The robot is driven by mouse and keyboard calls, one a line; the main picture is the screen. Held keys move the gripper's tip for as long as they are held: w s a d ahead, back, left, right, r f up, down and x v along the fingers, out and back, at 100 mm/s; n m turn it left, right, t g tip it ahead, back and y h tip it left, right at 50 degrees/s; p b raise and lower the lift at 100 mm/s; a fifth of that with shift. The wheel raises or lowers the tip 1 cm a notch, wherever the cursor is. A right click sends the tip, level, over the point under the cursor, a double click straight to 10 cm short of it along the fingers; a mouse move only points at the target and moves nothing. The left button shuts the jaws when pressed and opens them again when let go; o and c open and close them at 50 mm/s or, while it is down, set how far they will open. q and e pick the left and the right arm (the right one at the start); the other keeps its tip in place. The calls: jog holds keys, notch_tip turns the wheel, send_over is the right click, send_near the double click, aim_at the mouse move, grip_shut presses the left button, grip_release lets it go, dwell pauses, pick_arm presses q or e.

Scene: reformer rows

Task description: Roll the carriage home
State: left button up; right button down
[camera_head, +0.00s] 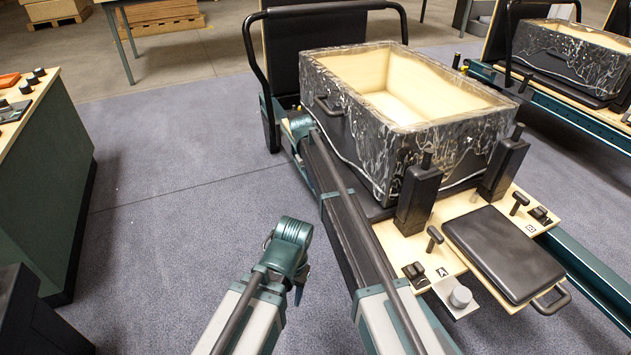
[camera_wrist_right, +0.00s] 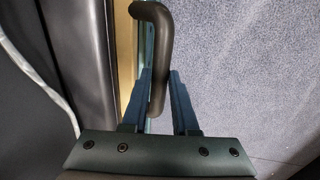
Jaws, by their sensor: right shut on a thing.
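The carriage shows in the right wrist view as a black padded slab (camera_wrist_right: 88,50) with a pale wooden edge and a dark bent handle (camera_wrist_right: 158,50) at its side. My right gripper (camera_wrist_right: 163,75) is shut on this handle, with a finger on each side of the bar. In the head view a large marbled box (camera_head: 405,125) with an open pale interior sits over the carriage. A dark handle (camera_head: 328,105) shows on its left side. I cannot tell whether it is the gripped one. My right arm's fingers are hidden there. My left arm is bent at lower left, its fingertips out of sight.
Two black posts (camera_head: 418,198) stand before the box. A black pad (camera_head: 503,252) lies on the wooden board at the near end. A black bar frame (camera_head: 262,75) stands at the far end. A green cabinet (camera_head: 45,190) is at left, with open carpet (camera_head: 170,170) between.

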jog(key=c, duration=0.7)
grip_release()
jog(key=shift+w+a, duration=0.15)
jog(key=shift+w, duration=0.1)
jog(key=shift+r, duration=0.1)
jog(key=r+p, duration=0.4)
jog(key=a+r+p, duration=0.1)
jog(key=r+p, duration=0.4)
jog(key=s+a+r+p, duration=0.1)
jog(key=r+p, duration=0.3)
jog(key=shift+a+r, duration=0.15)
jog(key=shift+a, duration=0.05)
jog(key=shift+s, duration=0.1)
jog(key=s+d, duration=0.4)
jog(key=s, duration=1.6)
jog(key=s+d, duration=0.3)
jog(key=s, duration=1.8)
jog(key=shift+m+g+y, duration=0.3)
jog(key=shift+g+y, duration=0.1)
jog(key=shift+g, duration=0.1)
jog(key=r+p, duration=2)
jog(key=p, duration=0.1)
jog(key=r+p, duration=1)
jog(key=shift+s+d+r, duration=0.25)
jog(key=shift+s+r, duration=0.1)
jog(key=shift+r, duration=0.05)
